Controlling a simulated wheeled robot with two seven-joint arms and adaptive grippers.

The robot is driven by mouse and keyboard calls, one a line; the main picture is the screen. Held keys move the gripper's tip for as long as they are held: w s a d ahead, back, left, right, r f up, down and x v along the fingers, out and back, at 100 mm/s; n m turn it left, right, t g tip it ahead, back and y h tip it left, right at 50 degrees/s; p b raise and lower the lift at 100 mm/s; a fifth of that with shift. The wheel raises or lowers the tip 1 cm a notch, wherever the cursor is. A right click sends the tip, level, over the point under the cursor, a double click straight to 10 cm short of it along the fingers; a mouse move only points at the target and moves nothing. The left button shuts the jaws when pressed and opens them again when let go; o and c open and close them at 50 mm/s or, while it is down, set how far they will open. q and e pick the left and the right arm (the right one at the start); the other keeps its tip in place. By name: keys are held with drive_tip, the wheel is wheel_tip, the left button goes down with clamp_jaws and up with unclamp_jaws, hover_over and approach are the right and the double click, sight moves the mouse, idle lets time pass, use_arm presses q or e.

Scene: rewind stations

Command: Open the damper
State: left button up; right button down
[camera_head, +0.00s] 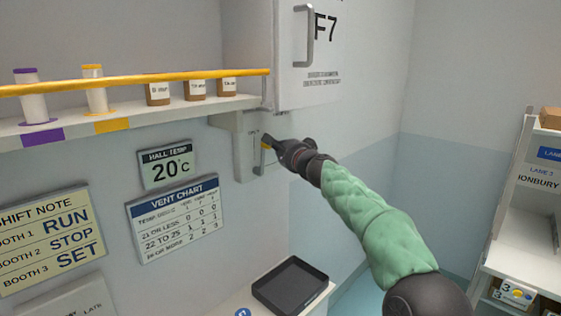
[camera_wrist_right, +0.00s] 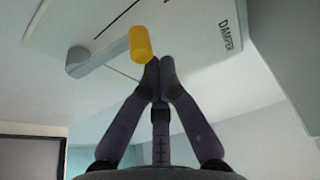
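The damper plate (camera_head: 246,150) is a pale panel on the wall below the right end of the shelf. In the right wrist view the plate (camera_wrist_right: 190,45) carries the word DAMPER and a grey lever (camera_wrist_right: 100,57) with a yellow knob (camera_wrist_right: 141,43) at its end. My right gripper (camera_head: 270,142) is at the lever. In the wrist view its fingertips (camera_wrist_right: 160,68) are together with nothing seen between them, just beside the knob. I cannot tell whether they touch it. My left gripper is out of view.
A shelf (camera_head: 150,117) with a yellow rail (camera_head: 130,83), spools and brown jars runs above the damper. A white cabinet (camera_head: 312,55) marked F7 hangs above right. The vent chart (camera_head: 177,220) and hall temperature sign (camera_head: 168,167) are left. A black tray (camera_head: 289,286) lies below.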

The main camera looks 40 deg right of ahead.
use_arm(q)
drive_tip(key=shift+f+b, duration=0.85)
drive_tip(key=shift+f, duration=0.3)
use_arm(e)
drive_tip(key=shift+a+r+n, duration=0.1)
drive_tip(key=shift+a+n, duration=0.4)
drive_tip(key=shift+n, duration=0.1)
